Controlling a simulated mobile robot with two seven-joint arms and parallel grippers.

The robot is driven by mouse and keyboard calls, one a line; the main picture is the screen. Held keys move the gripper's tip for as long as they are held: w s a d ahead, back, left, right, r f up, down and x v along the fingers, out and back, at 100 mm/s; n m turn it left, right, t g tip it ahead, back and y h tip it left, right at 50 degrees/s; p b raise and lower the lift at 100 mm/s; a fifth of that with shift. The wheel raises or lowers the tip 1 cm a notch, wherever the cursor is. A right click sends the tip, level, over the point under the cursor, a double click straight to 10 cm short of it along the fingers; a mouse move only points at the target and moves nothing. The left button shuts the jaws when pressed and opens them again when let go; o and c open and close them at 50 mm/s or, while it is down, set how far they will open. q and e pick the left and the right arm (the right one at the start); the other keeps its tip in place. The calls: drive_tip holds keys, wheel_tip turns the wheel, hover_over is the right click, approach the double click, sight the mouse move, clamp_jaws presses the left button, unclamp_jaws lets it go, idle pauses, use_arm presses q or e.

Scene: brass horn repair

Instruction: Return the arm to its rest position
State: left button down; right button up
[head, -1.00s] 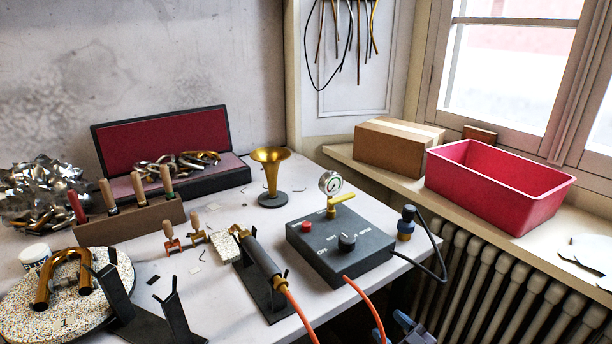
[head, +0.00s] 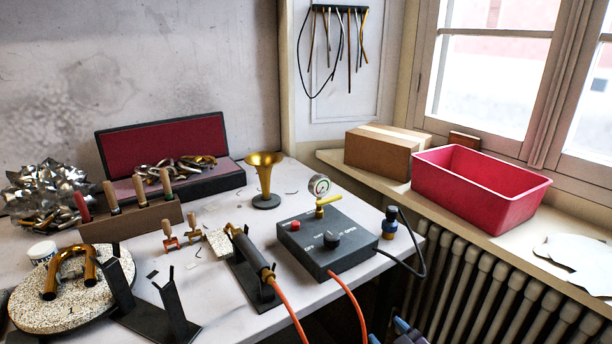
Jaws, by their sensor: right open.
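My right gripper (head: 389,332) shows only at the bottom edge, right of centre, as blue-grey fingertips with a gap between them. It is open, with nothing seen between the fingers. It is in front of the workbench's right side, below the grey control box (head: 328,246) and close to the orange hose. Most of the gripper and its arm are cut off by the frame. My left gripper is not in view.
The torch (head: 252,254) lies in a black stand, its orange hose running to the bottom edge. A brass bell (head: 264,172), tool rack (head: 134,220) and speckled disc (head: 104,304) stand on the bench. The red bin (head: 480,190) and cardboard box (head: 383,152) are on the sill above the radiator (head: 478,290).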

drive_tip(key=s+d+r+m+g+h+p, duration=0.1)
drive_tip(key=s+d+m+h+p, duration=0.1)
drive_tip(key=s, duration=1)
drive_tip(key=s+d+r+m+g+h+p, duration=0.1)
drive_tip(key=s+d, duration=0.4)
drive_tip(key=s, duration=0.7)
drive_tip(key=r+m+h+p, duration=0.1)
drive_tip(key=m+h+p, duration=0.1)
drive_tip(key=shift+s+m+h, duration=0.3)
drive_tip(key=shift+s, duration=0.1)
drive_tip(key=shift+o, duration=0.3)
drive_tip(key=s+d+f+m+g+p, duration=0.1)
drive_tip(key=s+f, duration=0.1)
drive_tip(key=s, duration=0.6)
drive_tip(key=shift+s+d+g+h+p, duration=0.15)
drive_tip(key=shift+d+g+h+p, duration=0.2)
drive_tip(key=shift+d+g+h, duration=0.05)
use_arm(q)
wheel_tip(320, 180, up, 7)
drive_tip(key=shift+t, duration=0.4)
use_arm(e)
drive_tip(key=shift+o, duration=0.5)
drive_tip(key=shift+s+d+f, duration=0.1)
drive_tip(key=shift+s+f, duration=0.1)
drive_tip(key=shift+s, duration=0.15)
